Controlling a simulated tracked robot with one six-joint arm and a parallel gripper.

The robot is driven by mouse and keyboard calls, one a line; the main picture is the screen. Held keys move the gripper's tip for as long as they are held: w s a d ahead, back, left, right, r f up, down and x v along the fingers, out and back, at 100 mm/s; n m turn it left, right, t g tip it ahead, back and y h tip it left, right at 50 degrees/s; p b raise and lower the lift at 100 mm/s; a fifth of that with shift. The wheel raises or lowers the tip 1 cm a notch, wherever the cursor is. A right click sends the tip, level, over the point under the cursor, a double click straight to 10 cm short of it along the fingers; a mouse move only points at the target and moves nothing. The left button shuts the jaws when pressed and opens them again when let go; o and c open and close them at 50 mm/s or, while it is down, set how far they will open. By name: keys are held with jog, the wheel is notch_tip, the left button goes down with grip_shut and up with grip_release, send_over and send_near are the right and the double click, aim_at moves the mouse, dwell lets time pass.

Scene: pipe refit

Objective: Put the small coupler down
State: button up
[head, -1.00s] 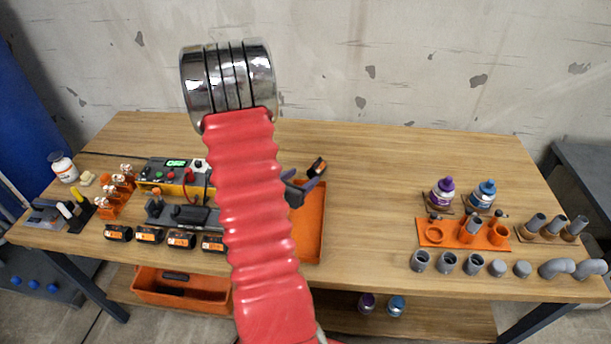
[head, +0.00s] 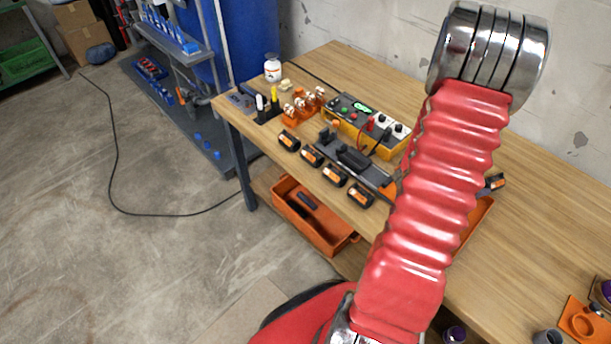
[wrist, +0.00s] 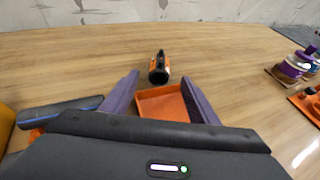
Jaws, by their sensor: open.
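In the wrist view my gripper (wrist: 160,77) is open, with its two purple fingers spread and nothing held between them. It is over an orange tray (wrist: 162,104) on the wooden bench. In the head view my red arm hides the gripper. No small coupler can be made out for certain; a grey pipe piece (head: 548,337) is cut off at the bottom right edge of the head view. A black and orange cylinder (wrist: 159,72) lies on the bench just past the tray, apart from the fingers.
A yellow and black control box (head: 366,126) stands on the bench, with several black and orange cylinders (head: 334,175) along the front edge. An orange bin (head: 310,218) is below. Purple-capped bottles (wrist: 297,62) stand at right in the wrist view. The bench's back middle is clear.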

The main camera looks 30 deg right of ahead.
jog(key=w+a+r+m+g+y, duration=0.1)
jog(key=w+a+r+m, duration=0.2)
jog(key=a+r+m, duration=0.3)
jog(key=w+a+r+m+y, duration=0.15)
jog(key=a+r+m, duration=0.25)
jog(key=a+r, duration=0.4)
jog(key=w+a+r+m+t+y, duration=0.2)
jog(key=a+t+y, duration=0.1)
jog(key=a, duration=1)
jog(key=w+a+r+m+t+y, duration=0.2)
jog(key=a+r+t+y, duration=0.1)
jog(key=a, duration=1)
jog(key=w+a+r+m+t+y, duration=0.1)
jog(key=a+y, duration=0.4)
jog(key=a, duration=0.8)
notch_tip(320, 180, up, 2)
jog(key=shift+w+r+m+t, duration=0.15)
jog(key=shift+w+m+t, duration=0.35)
jog(key=shift+t, duration=0.5)
jog(key=shift+o, duration=1.3)
jog(key=shift+w, duration=0.15)
